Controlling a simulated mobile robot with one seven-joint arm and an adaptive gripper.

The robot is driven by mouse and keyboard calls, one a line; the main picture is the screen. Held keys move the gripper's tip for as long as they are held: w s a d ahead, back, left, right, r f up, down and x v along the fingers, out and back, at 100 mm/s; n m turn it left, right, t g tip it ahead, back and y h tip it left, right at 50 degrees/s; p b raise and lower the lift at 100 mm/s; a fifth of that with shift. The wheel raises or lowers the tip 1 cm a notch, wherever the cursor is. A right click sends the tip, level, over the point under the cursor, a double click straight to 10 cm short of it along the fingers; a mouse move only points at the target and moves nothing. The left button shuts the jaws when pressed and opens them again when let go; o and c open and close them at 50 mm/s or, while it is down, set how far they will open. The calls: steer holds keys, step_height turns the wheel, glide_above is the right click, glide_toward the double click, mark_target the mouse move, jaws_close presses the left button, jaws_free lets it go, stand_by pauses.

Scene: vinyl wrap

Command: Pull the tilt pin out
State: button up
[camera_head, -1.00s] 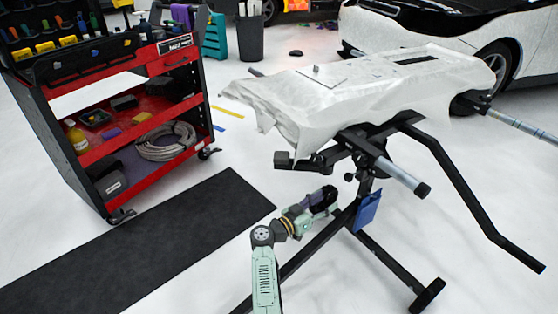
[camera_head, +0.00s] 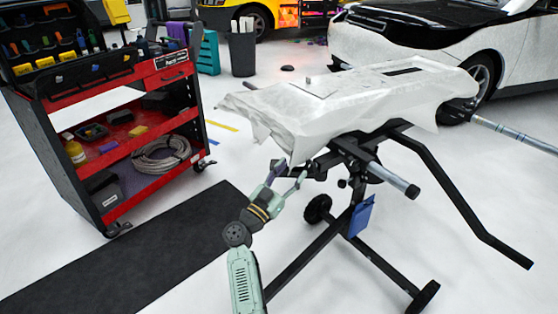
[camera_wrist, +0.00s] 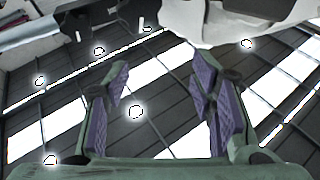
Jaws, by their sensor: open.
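A black wheeled work stand (camera_head: 357,150) holds a panel draped in white wrap (camera_head: 350,95). I cannot pick out the tilt pin for certain; the stand's joints under the panel are dark and small. My gripper (camera_head: 289,178) is open and empty, just below the panel's near-left corner and left of the stand's head. In the wrist view, its two purple-padded fingers (camera_wrist: 165,95) are spread apart with nothing between them. Above them there, the white wrap (camera_wrist: 245,22) and part of the dark stand (camera_wrist: 85,18) cross the top edge.
A red tool cart (camera_head: 120,140) stands at left with a coiled hose on its lower shelf. A black mat (camera_head: 130,255) lies on the floor. A blue cloth-like piece (camera_head: 361,215) hangs on the stand. A partly white car (camera_head: 440,50) is behind. Stand legs (camera_head: 310,255) spread near my arm.

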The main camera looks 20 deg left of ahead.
step_height(320, 180, up, 5)
steer(key=s+a+t+y, duration=0.1)
steer(key=a+t, duration=0.1)
steer(key=a, duration=0.1)
steer(key=shift+s+r, duration=0.15)
